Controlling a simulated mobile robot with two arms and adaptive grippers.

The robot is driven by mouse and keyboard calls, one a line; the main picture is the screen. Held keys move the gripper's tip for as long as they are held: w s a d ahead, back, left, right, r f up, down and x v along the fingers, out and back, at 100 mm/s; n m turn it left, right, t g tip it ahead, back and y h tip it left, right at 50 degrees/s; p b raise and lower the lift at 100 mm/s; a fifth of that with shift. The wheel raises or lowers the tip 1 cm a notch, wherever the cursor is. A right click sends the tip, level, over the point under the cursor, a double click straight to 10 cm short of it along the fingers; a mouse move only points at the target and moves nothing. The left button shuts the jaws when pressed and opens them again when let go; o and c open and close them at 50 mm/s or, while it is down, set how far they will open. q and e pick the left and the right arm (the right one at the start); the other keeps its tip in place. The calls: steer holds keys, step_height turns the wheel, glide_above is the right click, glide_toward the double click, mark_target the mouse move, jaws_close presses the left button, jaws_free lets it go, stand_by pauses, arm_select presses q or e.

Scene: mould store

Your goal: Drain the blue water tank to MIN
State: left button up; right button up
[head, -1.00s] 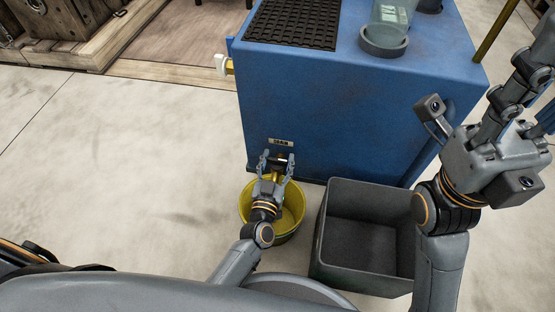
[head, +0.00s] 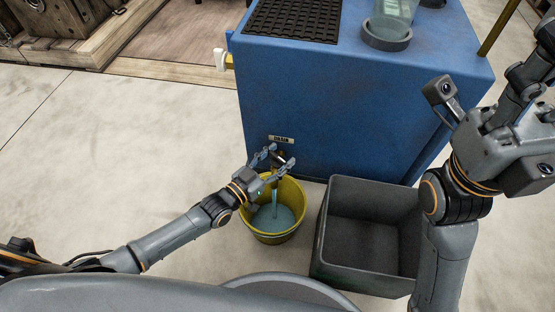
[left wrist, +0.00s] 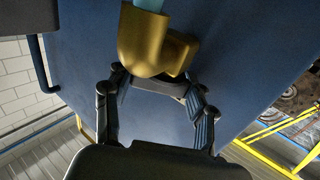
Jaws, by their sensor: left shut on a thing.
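The blue water tank (head: 340,100) stands ahead, with a small label plate (head: 281,139) low on its front. Below the plate is a brass drain tap, whose spout (left wrist: 150,42) shows in the left wrist view. My left gripper (head: 280,160) is shut at the tap, on what looks like its dark handle. A bluish stream (head: 275,203) falls from the tap into a yellow bucket (head: 262,236), where bluish water covers the bottom. My right gripper (head: 538,75) is raised at the right, away from the tank front; its fingers are unclear. I see no readable MIN mark.
An empty dark grey bin (head: 322,235) stands right of the bucket. A black mat (head: 292,22) and a clear vessel (head: 393,12) in a grey ring are on the tank top. A white-ended fitting (head: 220,59) juts from the tank's left. The floor at left is clear.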

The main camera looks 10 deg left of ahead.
arm_select(q)
steer(key=shift+w+r, duration=0.1)
steer(key=shift+r, duration=0.05)
stand_by(0.3)
steer(key=o, duration=1.2)
steer(key=shift+c, duration=0.2)
